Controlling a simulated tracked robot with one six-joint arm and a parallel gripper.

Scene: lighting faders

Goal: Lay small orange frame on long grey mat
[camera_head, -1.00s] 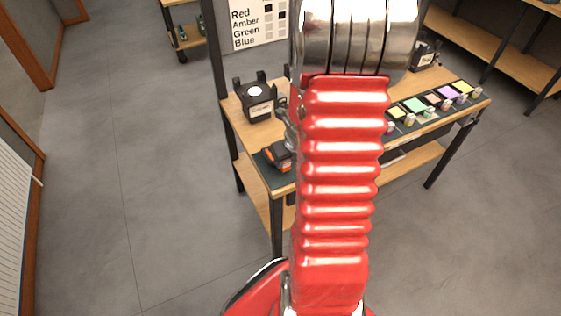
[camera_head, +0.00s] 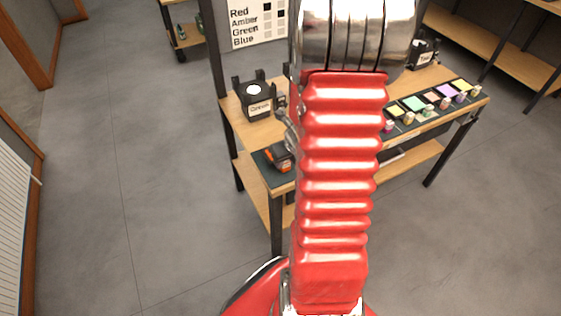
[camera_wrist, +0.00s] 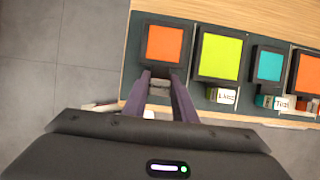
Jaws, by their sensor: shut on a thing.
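My gripper (camera_wrist: 161,82) is shut on the near edge of a small dark-rimmed frame with an orange pane (camera_wrist: 164,44), in the wrist view. The frame lies over the left end of the long dark grey mat (camera_wrist: 187,65); I cannot tell whether it touches the mat. In the head view the orange frame (camera_head: 279,157) shows beside my red arm, over the near left end of the mat (camera_head: 261,161). My arm hides much of the mat and most of my gripper there.
On the mat to the right are a lime frame (camera_wrist: 220,54), a teal frame (camera_wrist: 267,64) and another orange frame (camera_wrist: 307,72), with small labelled items in front. A black lamp marked Green (camera_head: 257,98) stands behind on the wooden bench. A colour chart (camera_head: 257,22) hangs beyond.

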